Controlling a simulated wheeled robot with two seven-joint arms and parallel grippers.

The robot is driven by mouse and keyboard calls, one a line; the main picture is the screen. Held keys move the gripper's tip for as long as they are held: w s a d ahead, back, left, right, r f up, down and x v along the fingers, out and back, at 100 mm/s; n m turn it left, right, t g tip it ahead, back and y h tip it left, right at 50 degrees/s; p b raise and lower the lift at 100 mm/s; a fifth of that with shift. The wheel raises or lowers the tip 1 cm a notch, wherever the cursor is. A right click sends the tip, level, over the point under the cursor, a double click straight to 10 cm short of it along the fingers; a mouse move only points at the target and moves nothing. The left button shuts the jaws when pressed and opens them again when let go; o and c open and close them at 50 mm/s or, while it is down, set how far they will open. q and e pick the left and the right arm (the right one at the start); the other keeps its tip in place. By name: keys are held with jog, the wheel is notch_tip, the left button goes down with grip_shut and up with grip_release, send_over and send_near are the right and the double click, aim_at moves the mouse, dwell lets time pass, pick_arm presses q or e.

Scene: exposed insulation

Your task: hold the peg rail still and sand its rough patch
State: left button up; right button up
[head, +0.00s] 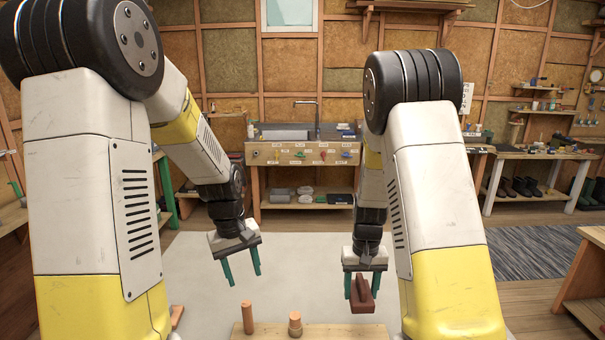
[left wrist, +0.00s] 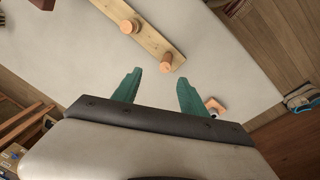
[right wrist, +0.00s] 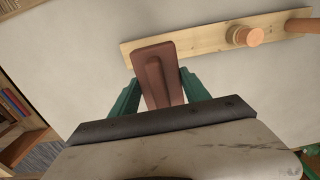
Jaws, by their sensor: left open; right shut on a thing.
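The peg rail is a pale wooden board (head: 345,332) with two upright round pegs, a taller one (head: 248,318) and a shorter, wider one (head: 295,322). It lies on the light table at the bottom of the head view, and its board (left wrist: 153,42) crosses the left wrist view. My left gripper (head: 244,279) is open and empty, above and behind the taller peg's end. My right gripper (head: 361,284) is shut on a brown sanding block (right wrist: 160,75), above the rail's other end, whose board (right wrist: 205,39) shows beyond it. I cannot make out the rough patch.
A small orange-brown piece (left wrist: 214,105) lies on the light tabletop (head: 205,260), left of the rail in the head view. The tabletop around the rail is otherwise largely clear. A workbench (head: 300,155) with a sink stands farther back.

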pick_arm(q)
jog(key=n+g+y, duration=0.1)
send_over(249, 323)
jog(key=w, duration=0.2)
jog(key=f, duration=0.7)
jog(key=shift+s+a+f, duration=0.25)
jog(key=shift+a+f, duration=0.05)
jog(key=shift+f, duration=6)
grip_shut()
jog(key=shift+s+d, duration=0.1)
jog(key=shift+d, duration=0.1)
